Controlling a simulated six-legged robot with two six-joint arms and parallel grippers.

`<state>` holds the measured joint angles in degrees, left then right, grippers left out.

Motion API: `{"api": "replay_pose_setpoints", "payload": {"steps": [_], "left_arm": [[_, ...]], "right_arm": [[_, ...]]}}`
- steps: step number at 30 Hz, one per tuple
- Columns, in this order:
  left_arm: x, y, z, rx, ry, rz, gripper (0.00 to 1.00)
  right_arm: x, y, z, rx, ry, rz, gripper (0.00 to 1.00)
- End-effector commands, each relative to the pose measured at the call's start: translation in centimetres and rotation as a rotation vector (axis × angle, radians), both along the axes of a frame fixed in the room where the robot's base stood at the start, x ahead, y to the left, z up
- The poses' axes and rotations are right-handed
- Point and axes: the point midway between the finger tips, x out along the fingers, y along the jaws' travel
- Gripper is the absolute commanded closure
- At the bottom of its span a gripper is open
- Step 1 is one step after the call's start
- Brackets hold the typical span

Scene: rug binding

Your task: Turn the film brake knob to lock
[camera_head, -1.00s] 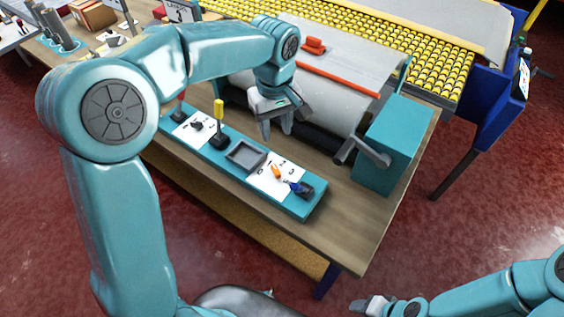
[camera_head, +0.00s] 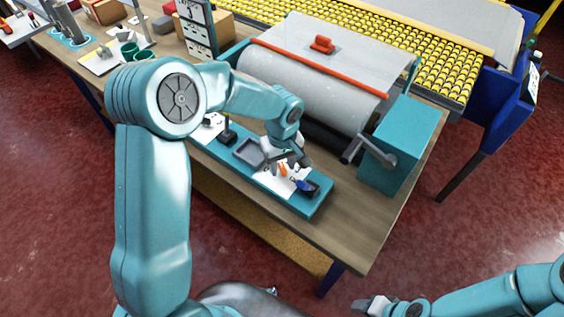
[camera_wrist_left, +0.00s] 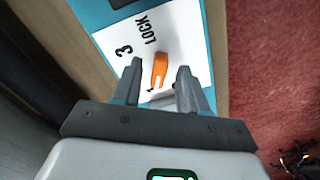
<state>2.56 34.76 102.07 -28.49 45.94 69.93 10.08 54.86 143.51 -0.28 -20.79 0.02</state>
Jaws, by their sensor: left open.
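The orange film brake knob (camera_wrist_left: 160,68) sits on a white label plate (camera_wrist_left: 185,35) marked "LOCK" and "3" in the left wrist view. In the head view the knob (camera_head: 283,169) shows on the teal control panel (camera_head: 312,206). My left gripper (camera_wrist_left: 158,85) is open, with one finger on each side of the knob's lower end. I cannot tell whether either finger touches it. In the head view my left gripper (camera_head: 290,160) is over the panel's right part. My right gripper (camera_head: 370,304) is at the bottom, away from the table; its jaws are too small to judge.
A blue-handled switch (camera_head: 305,186) stands on the panel just right of the knob. A grey crank (camera_head: 368,152) and teal box (camera_head: 400,140) stand behind to the right. The film roll (camera_head: 315,85) lies behind the panel. The table's front right corner is bare.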

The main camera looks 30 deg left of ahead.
Motion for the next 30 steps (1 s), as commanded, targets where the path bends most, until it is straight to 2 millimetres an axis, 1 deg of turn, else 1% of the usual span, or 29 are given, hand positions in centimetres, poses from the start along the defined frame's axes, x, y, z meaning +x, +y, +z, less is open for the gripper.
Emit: {"api": "replay_pose_setpoints", "payload": {"steps": [2, 5, 6, 14, 19, 23, 30], "left_arm": [[0.0, 0.0, 0.0, 0.0, 0.0, 0.0, 0.57], [0.0, 0.0, 0.0, 0.0, 0.0, 0.0, 0.87], [0.0, 0.0, 0.0, 0.0, 0.0, 0.0, 1.0], [0.0, 0.0, 0.0, -0.001, -0.001, -0.007, 1.0], [0.0, 0.0, 0.0, -0.001, -0.001, -0.052, 1.0], [0.0, 0.0, 0.0, 0.0, -0.002, -0.125, 1.0], [0.0, 0.0, 0.0, 0.0, -0.002, -0.329, 1.0]], "right_arm": [[0.0, 0.0, 0.0, 0.0, 0.0, 0.0, 0.48], [0.0, 0.0, 0.0, 0.0, 0.0, 0.0, 0.48], [0.0, 0.0, 0.0, 0.0, 0.0, 0.0, 0.48], [0.0, 0.0, -0.1, 0.0, 0.0, 0.0, 0.48], [0.0, 0.0, -0.3, 0.0, 0.0, 0.0, 0.48], [0.0, 0.0, -0.7, 0.0, 0.0, 0.0, 0.48], [0.0, 0.0, -1.5, 0.0, 0.0, 0.0, 0.48]]}}
